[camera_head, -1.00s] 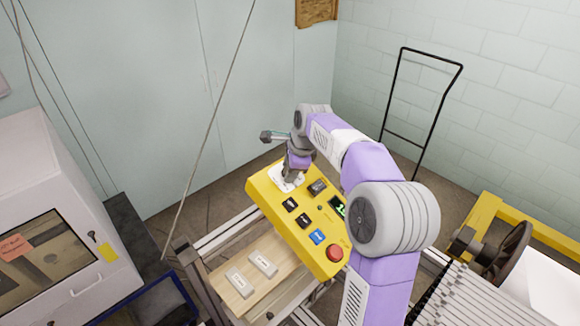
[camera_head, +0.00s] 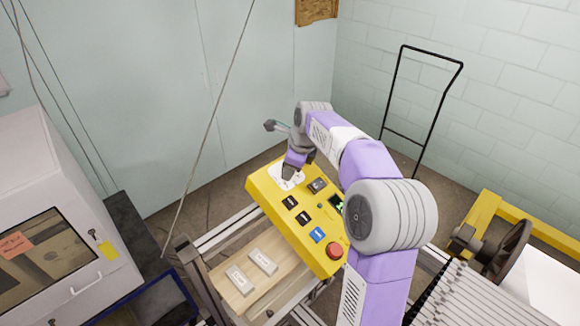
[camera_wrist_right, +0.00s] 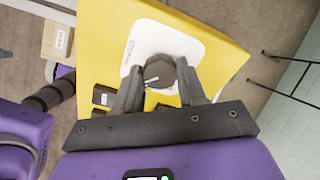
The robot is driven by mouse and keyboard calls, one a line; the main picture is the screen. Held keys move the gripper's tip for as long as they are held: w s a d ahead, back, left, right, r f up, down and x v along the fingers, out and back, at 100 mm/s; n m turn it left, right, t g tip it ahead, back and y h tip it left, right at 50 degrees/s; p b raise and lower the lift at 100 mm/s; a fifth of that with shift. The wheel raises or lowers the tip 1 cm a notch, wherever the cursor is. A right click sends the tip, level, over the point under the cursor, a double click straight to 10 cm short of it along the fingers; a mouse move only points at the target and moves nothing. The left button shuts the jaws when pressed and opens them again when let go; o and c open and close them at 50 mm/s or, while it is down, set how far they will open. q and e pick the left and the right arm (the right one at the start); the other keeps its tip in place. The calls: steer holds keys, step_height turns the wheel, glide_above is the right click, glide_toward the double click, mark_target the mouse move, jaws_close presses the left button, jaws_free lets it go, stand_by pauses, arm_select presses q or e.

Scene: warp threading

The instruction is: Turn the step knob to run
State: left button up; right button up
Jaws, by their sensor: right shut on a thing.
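The step knob (camera_wrist_right: 159,74) is a dark round knob with a white pointer line, on a white plate (camera_wrist_right: 180,38) at the far left corner of the yellow control panel (camera_head: 268,199). My right gripper (camera_wrist_right: 160,80) is shut on the knob, one finger on each side of it in the right wrist view. In the head view my right gripper (camera_head: 290,172) reaches down onto the white plate and hides the knob. The plate's lettering is too small to read. My left gripper is not in view.
The panel also carries several dark buttons, a blue button (camera_head: 317,236), a small green display (camera_head: 338,203) and a red mushroom button (camera_head: 334,251). Two labelled blocks lie on a wooden board (camera_head: 222,279) at left. A black-framed cart handle (camera_head: 391,92) stands behind.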

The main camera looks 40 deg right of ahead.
steer(key=shift+r, duration=0.1)
steer(key=o, duration=1.1)
steer(key=shift+c, duration=0.2)
steer(key=v, duration=0.7)
steer(key=shift+r, duration=0.25)
steer(key=shift+s, duration=0.1)
